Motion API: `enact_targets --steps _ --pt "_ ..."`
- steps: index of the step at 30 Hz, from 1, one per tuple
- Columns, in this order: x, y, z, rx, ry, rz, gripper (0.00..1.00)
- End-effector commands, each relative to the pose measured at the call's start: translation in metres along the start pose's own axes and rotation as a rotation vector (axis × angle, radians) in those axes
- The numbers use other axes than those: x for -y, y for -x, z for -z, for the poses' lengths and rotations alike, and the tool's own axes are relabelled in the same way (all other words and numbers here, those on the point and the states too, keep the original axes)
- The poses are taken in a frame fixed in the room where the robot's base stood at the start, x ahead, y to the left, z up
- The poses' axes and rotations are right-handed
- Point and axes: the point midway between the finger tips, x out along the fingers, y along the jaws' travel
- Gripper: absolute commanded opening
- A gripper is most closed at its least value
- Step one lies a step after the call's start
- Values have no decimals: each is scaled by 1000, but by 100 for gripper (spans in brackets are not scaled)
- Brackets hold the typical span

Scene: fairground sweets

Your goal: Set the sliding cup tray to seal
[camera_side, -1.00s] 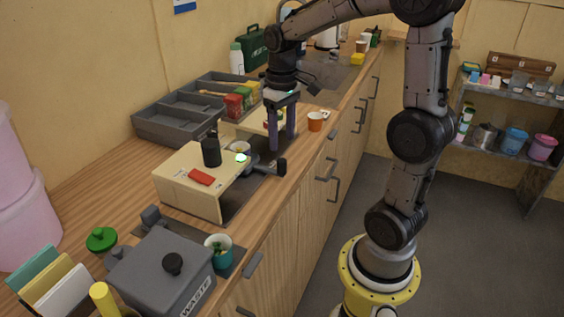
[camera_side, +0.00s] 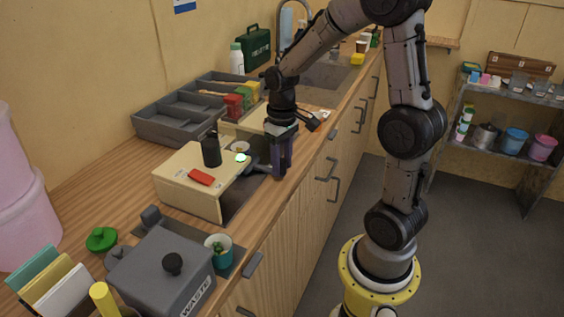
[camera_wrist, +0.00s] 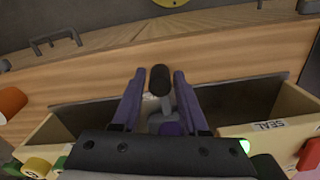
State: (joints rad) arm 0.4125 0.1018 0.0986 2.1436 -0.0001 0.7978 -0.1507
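The cream sealing machine (camera_side: 187,190) stands on the wooden counter, with a black upright part, a red part and a lit green lamp on top. In the wrist view its SEAL label (camera_wrist: 268,125) is on the right-hand block. The sliding tray's black handle knob (camera_wrist: 160,82) sits between my fingers, left of that label. The tray's grey arm (camera_side: 259,167) shows partly in the side view; my fingers hide the knob there. My gripper (camera_wrist: 160,71) is open, its two purple fingers on either side of the knob with small gaps. It points down at the counter's front part in the side view (camera_side: 281,175).
A grey waste bin (camera_side: 165,268) and a teal cup (camera_side: 219,246) stand nearer the camera. A grey divided organizer (camera_side: 170,128) lies behind the machine. An orange cup (camera_wrist: 11,103) is at the left edge of the wrist view. The counter's front edge is close to the handle.

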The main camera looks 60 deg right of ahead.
Motion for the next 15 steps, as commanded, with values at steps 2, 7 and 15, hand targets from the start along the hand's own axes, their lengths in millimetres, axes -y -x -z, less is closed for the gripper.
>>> enact_targets --steps 2,7,15 --pt "0 0 0 0 0 0 27" --pt "0 0 0 0 0 0 0" --pt "0 0 0 0 0 0 0"
